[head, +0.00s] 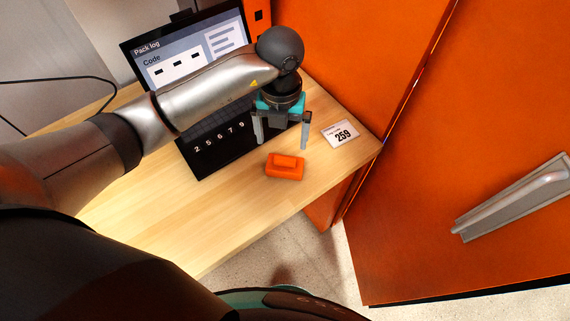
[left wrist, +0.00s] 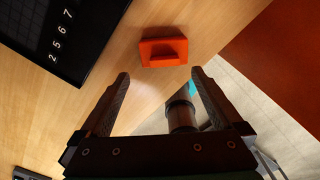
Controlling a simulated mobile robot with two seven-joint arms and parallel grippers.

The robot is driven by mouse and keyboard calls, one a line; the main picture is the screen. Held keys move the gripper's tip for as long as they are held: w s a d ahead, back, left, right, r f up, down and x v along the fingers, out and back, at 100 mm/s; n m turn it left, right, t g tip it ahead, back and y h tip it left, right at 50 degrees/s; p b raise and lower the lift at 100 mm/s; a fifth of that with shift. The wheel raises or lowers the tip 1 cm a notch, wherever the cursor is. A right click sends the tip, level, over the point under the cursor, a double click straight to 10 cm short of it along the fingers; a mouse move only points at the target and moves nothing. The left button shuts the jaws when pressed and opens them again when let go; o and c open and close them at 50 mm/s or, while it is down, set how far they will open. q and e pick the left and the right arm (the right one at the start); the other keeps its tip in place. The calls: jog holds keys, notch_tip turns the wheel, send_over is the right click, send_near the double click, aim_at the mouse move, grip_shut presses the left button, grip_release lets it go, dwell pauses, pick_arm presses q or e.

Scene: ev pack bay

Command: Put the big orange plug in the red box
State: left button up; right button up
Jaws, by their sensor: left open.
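The big orange plug (head: 285,167) lies on the wooden table near its front edge, in front of the laptop-like terminal. It also shows in the left wrist view (left wrist: 163,52), beyond my fingertips. My left gripper (head: 279,145) is open and empty, pointing down just behind the plug in the head view. In the left wrist view its two fingers (left wrist: 160,75) are spread, with the plug ahead of the gap and not between them. No red box is clearly seen in either view. My right gripper is not in view.
The terminal (head: 190,62) with its "Pack log" screen and number keys stands at the back of the table (head: 200,225). A white card reading 259 (head: 341,134) lies right of the plug. An orange door with a grey handle (head: 512,195) is at right. The table's front left is clear.

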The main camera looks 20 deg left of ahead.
aim_at(285, 164)
pick_arm(q)
jog(key=f, duration=0.6)
jog(key=shift+d+f, duration=0.25)
jog(key=shift+d, duration=0.1)
grip_shut()
dwell(0.6)
